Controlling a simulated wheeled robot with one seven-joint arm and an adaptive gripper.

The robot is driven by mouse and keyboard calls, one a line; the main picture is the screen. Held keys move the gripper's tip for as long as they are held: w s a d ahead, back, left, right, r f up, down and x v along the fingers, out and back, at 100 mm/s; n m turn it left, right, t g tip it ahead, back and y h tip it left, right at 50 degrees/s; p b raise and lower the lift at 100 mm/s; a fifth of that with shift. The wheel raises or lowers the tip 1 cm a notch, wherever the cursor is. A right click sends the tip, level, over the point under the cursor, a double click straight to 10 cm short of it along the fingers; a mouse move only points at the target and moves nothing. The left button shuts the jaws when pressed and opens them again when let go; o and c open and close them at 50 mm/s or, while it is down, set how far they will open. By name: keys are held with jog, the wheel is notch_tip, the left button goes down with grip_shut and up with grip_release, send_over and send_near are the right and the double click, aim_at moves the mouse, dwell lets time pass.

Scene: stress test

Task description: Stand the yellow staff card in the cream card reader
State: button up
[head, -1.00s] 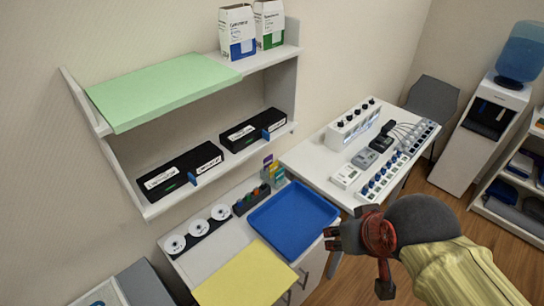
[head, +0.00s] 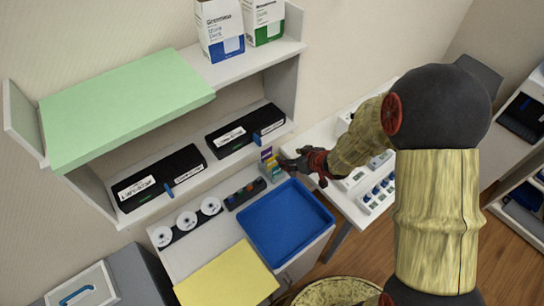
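A small rack of upright coloured cards (head: 271,166) stands at the back of the white counter, behind the blue tray. Purple, yellow and green-blue show among the cards; the picture is too small to single out the staff card surely. My gripper (head: 285,164) is beside the cards on their right, pointing left at them. I cannot tell if it touches a card or how far its fingers are apart. A cream device (head: 350,180), likely the card reader, sits on the white table to the right, partly hidden by my arm.
The blue tray (head: 287,219) and yellow mat (head: 228,277) cover the counter's front. A dark block with coloured items (head: 245,193) and several discs (head: 187,221) stand left of the cards. The wall shelf (head: 130,216) overhangs close behind.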

aim_at(272, 159)
jog(key=shift+y, duration=0.4)
jog(key=b+x, duration=0.1)
jog(key=x, duration=0.2)
jog(key=s+b+x, duration=0.1)
jog(key=b+x, duration=0.1)
jog(key=x, duration=0.1)
jog(key=a+f+b+x, duration=0.1)
jog(key=b+x, duration=0.1)
jog(key=x, duration=0.1)
jog(key=shift+s+a, duration=0.1)
jog(key=shift+s, duration=0.2)
jog(key=shift+b+x, duration=0.35)
jog(key=shift+x, duration=0.7)
jog(key=c, duration=0.6)
notch_tip(272, 159, up, 5)
jog(key=p, duration=0.5)
